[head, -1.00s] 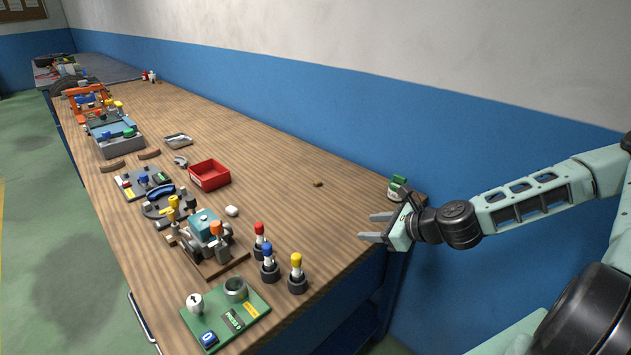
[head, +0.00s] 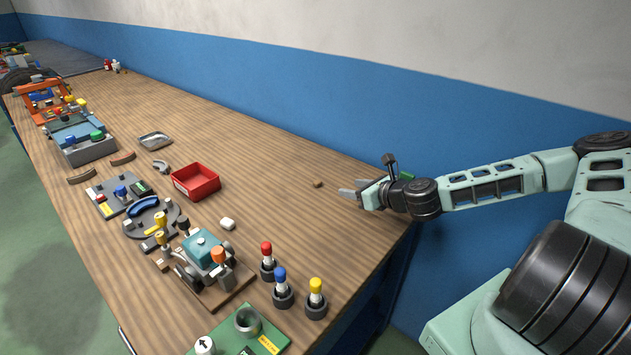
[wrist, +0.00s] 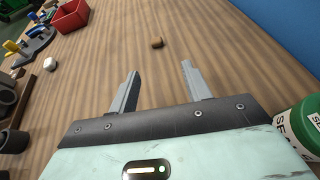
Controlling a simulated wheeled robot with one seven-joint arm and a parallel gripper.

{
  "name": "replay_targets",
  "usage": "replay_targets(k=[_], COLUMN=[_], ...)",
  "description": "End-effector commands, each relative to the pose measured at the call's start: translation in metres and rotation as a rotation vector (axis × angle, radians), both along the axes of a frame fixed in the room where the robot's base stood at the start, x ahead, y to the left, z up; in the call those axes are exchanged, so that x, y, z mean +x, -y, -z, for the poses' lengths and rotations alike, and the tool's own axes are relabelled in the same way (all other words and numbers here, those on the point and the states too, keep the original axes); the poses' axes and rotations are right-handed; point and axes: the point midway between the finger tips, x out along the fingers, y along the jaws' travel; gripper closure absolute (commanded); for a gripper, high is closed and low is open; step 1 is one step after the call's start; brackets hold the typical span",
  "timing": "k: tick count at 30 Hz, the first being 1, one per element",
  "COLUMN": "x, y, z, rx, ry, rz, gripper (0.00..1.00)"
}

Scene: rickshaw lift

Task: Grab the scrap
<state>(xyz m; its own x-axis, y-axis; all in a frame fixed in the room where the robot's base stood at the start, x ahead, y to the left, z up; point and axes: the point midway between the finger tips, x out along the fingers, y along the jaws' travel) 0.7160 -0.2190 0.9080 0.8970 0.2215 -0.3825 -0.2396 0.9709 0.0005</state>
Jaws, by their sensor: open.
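A small brown scrap (head: 317,184) lies alone on the wooden workbench, left of my gripper (head: 350,193) in the head view. In the wrist view the scrap (wrist: 157,43) sits ahead of the fingertips, roughly centred between them and apart from them. My gripper (wrist: 160,68) is open and empty, with its two grey fingers spread over the bench.
A green and white can (wrist: 299,128) stands close beside my gripper on the right in the wrist view. A red bin (head: 196,181), a white lump (head: 227,223) and several coloured-top pegs stand farther left. The bench around the scrap is clear.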

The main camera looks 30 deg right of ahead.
Motion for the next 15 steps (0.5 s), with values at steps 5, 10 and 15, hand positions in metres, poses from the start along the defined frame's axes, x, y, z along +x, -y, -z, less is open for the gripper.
replay_targets(k=[5,10,15], x=[0.035,0.059,0.068], y=[-0.01,-0.016,-0.018], z=[0.012,0.023,0.028], rx=[0.0,0.0,-0.001], ry=[0.0,-0.001,-0.001], rz=[-0.002,-0.001,-0.001], gripper=[0.52,0.52,0.52])
